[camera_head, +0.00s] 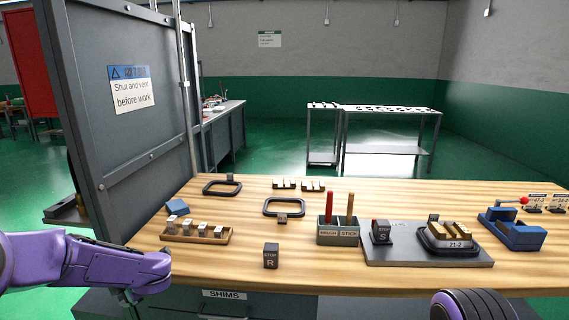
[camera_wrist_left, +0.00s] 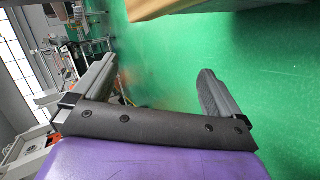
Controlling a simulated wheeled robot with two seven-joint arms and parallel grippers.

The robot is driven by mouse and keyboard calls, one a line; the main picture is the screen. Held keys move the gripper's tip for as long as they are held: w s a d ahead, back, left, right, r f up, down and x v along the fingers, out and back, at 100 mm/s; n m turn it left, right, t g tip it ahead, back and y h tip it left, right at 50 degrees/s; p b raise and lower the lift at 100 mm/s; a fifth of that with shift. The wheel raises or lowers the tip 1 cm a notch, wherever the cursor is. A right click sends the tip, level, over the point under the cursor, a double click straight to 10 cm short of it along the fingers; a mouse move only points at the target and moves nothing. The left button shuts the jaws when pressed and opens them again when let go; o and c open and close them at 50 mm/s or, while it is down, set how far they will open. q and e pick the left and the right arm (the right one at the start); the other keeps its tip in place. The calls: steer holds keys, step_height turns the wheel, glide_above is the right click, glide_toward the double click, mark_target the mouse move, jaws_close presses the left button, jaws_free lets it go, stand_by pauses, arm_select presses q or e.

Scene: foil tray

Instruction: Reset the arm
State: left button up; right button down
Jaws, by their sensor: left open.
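My left arm (camera_head: 95,265) comes in from the left in the head view, at the front left edge of the wooden table (camera_head: 330,275). In the left wrist view my left gripper (camera_wrist_left: 158,72) is open, its two dark fingers spread wide with nothing between them. Green floor shows behind the fingers, and a table edge (camera_wrist_left: 165,8) shows at the top. In the head view the left fingers are mostly hidden below the wrist. Only a purple rounded part of my right arm (camera_head: 475,305) shows at the bottom right; its gripper is out of view.
A wooden rack of small blocks (camera_head: 195,236) stands near my left arm. A grey panel (camera_head: 125,150) rises at left.

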arm_select(q)
steer(key=s+d+f+m+t+h, duration=0.2)
steer(key=s+d+f+m, duration=0.2)
steer(key=s+f+m, duration=0.4)
steer(key=s+d+f+m+t+h, duration=0.1)
steer(key=s+d+f+m, duration=0.2)
steer(key=s+f+m, duration=0.45)
steer(key=s+d+f+m+g+h, duration=0.2)
steer(key=s+f, duration=0.3)
steer(key=s, duration=0.5)
steer(key=s+d+f+m+g+h, duration=0.2)
steer(key=s+f+m, duration=0.3)
steer(key=s, duration=0.6)
steer(key=shift+d+f, duration=0.5)
steer(key=shift+s, duration=0.1)
